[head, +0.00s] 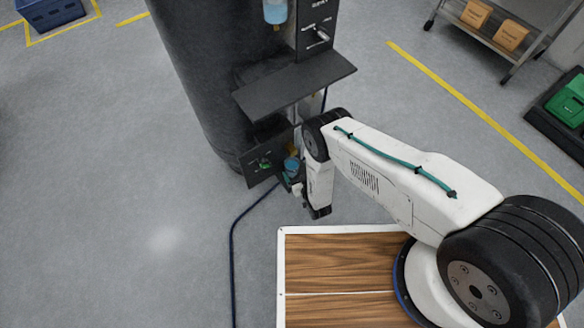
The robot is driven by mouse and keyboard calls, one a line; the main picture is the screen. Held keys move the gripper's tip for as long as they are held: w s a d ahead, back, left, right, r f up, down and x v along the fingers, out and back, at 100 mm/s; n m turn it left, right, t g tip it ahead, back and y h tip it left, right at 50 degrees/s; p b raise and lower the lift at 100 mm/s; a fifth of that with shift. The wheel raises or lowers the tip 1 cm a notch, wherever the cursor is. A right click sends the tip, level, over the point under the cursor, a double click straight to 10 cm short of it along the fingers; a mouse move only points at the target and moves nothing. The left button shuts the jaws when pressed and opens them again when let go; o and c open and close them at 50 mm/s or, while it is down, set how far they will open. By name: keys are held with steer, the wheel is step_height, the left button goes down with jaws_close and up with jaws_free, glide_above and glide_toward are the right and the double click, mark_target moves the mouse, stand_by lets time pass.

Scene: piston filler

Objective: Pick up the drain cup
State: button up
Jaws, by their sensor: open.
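A small teal-blue piece, which looks like the drain cup (291,164), is low on the front of the dark machine, beside a small black panel (262,168). My gripper (290,181) is right at it, just below it in the picture, with its jaws open. My wrist and the small view size hide part of the cup. I cannot tell whether the fingers touch it or stand around it.
A dark shelf (293,85) juts out above the gripper. The big dark cylinder (208,80) stands left of it. A dark hose (233,240) runs along the floor. The grey floor (110,200) at left is clear.

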mark_target(289, 159)
steer(key=shift+x, duration=2.35)
steer(key=shift+w+r, duration=0.1)
steer(key=shift+r, duration=0.1)
steer(key=c, duration=1.2)
steer(key=shift+r, duration=0.15)
